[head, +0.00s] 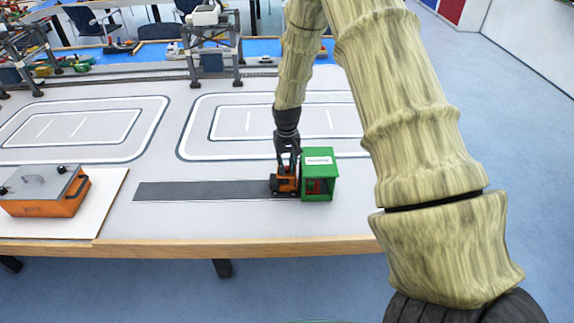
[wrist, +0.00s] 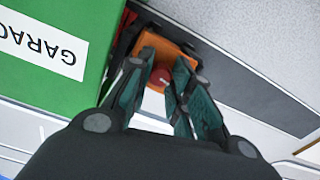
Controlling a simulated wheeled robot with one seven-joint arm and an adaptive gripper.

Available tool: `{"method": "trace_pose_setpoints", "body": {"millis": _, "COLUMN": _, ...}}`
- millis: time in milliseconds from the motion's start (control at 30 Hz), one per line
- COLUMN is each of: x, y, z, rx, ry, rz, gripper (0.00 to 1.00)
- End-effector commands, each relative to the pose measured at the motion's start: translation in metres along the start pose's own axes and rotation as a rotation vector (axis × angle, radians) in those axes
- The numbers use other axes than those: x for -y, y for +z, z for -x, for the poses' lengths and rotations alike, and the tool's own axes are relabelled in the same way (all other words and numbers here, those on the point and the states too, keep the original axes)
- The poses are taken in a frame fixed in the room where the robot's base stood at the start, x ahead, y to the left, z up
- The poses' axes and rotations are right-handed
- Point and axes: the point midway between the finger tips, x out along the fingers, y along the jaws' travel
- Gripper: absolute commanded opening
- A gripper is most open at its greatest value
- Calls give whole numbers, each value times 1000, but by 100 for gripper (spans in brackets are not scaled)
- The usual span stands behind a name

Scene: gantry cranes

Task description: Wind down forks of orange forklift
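The orange forklift (head: 284,184) stands at the right end of a dark strip on the table, close against the green garage. In the wrist view its orange top (wrist: 163,47) carries a round red knob (wrist: 159,78). My gripper (head: 287,168) points down over the forklift. In the wrist view its two fingers (wrist: 163,64) stand on either side of the red knob, close in on it, with no clear gap. The forks are not clearly visible; the garage and my fingers hide part of the forklift.
The green garage (head: 320,174) with a white label stands just right of the forklift. The dark strip (head: 203,190) to the left is clear. An orange case with a grey lid (head: 46,190) lies on a white board at the left. Small gantry cranes (head: 212,48) stand at the back.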

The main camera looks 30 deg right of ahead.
Motion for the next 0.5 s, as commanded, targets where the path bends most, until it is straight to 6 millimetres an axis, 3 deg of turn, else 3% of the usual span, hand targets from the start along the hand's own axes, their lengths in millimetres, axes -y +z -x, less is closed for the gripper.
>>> {"method": "trace_pose_setpoints", "body": {"millis": 33, "x": 0, "y": 0, "z": 0, "rx": -1, "ry": 0, "rz": 0, "gripper": 30}}
{"method": "trace_pose_setpoints", "body": {"millis": 100, "x": 0, "y": 0, "z": 0, "rx": -1, "ry": 0, "rz": 0, "gripper": 43}}
{"method": "trace_pose_setpoints", "body": {"millis": 500, "x": 0, "y": 0, "z": 4, "rx": -1, "ry": 0, "rz": 0, "gripper": 43}}
